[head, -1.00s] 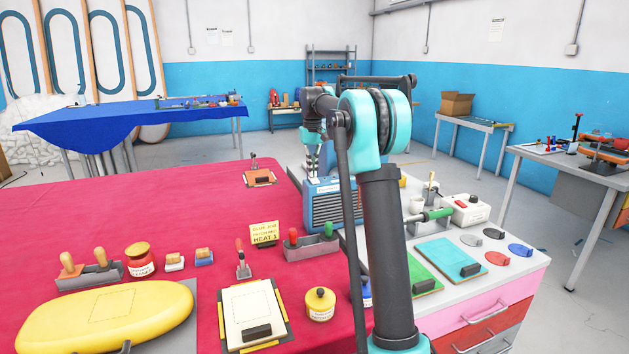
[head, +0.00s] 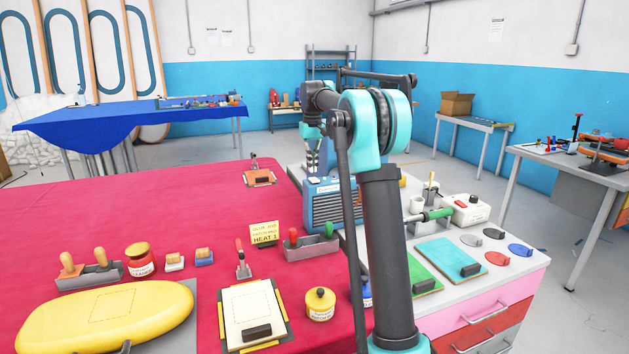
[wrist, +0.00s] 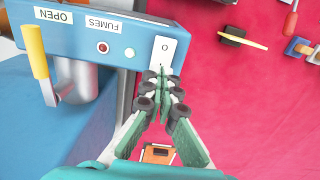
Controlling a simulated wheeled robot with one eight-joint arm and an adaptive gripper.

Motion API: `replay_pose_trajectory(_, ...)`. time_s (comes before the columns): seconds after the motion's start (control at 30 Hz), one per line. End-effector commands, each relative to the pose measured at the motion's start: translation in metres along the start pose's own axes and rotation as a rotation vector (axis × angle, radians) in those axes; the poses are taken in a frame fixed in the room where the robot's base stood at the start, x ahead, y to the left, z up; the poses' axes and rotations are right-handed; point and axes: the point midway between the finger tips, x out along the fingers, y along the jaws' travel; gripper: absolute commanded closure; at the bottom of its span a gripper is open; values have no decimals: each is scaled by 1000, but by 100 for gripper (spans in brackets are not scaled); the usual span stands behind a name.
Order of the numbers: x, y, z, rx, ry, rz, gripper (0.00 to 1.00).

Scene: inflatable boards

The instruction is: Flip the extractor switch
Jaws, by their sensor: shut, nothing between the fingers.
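The extractor is a blue box with a dark louvred front (head: 335,208) beside my arm in the head view. In the wrist view its blue top (wrist: 85,45) carries labels reading OPEN and FUMES, a small red lamp (wrist: 103,47) and a yellow-handled lever (wrist: 36,55). A white switch plate (wrist: 164,50) marked O sits near its right edge. My gripper (wrist: 164,84) is shut and empty, its fingertips at the near end of the plate and covering part of it. I cannot tell whether they touch the switch. In the head view my arm partly hides the extractor.
A red-covered table (head: 130,215) holds a yellow inflatable board (head: 105,315), jars, brushes and a clipboard. A yellow HEAT 1 sign (head: 264,233) stands left of the extractor. A drawer cabinet (head: 500,290) with coloured patches stands at right.

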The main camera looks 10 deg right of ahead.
Motion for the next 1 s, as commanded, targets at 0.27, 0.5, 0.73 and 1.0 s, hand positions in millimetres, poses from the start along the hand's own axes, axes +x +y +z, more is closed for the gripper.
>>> replay_pose_trajectory(0.27,-21,0,0,0,0,0,100)
replay_pose_trajectory(0.5,-38,0,0,0,0,0,100)
replay_pose_trajectory(0.73,-46,0,0,0,0,0,100)
replay_pose_trajectory(1.0,-46,0,0,0,0,0,100)
